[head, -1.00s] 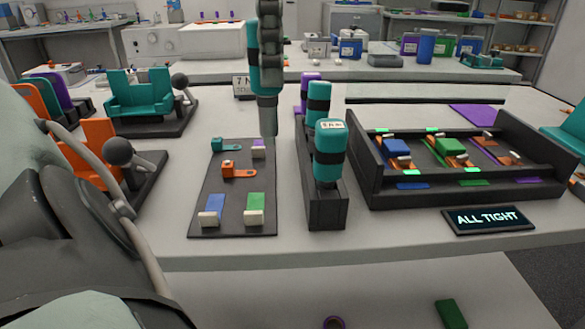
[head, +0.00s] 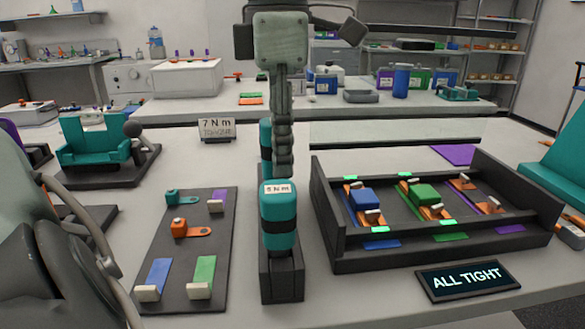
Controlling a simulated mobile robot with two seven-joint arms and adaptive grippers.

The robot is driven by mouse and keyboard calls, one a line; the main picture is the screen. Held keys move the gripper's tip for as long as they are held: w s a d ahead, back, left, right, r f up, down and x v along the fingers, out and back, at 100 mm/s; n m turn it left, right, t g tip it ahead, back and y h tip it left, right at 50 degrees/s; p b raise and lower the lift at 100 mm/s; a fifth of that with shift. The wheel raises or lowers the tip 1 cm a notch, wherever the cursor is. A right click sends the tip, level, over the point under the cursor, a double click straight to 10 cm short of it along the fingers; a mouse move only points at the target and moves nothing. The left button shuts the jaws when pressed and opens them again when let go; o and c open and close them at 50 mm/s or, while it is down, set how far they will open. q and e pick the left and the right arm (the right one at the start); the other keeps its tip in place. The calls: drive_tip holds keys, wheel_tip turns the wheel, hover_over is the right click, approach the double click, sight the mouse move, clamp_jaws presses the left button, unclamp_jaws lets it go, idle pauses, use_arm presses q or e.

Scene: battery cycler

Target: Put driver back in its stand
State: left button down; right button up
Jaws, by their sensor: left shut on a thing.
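My left gripper (head: 283,165) hangs at the centre, pointing down above the driver stand (head: 282,281), a narrow dark block. It is shut on a driver, which is largely hidden by the fingers and the front driver. A teal driver with black bands and an N m label (head: 278,216) stands upright at the stand's front end. Another teal piece (head: 265,144) shows just left of the fingers; I cannot tell whether it is the held driver or one standing behind. The held driver's tip and its slot are hidden. My right gripper is not in view.
A dark mat (head: 185,260) with colored blocks lies left of the stand. A walled black tray (head: 337,223) with battery cells is close on the right. An ALL TIGHT display (head: 468,281) lies in front of it. A torque sign (head: 216,129) stands behind left.

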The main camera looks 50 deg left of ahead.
use_arm(q)
drive_tip(key=f, duration=0.3)
drive_tip(key=shift+s, duration=0.25)
drive_tip(key=shift+f, duration=0.5)
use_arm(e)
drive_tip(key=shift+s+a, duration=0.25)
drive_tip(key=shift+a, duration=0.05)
use_arm(q)
drive_tip(key=shift+w, duration=0.1)
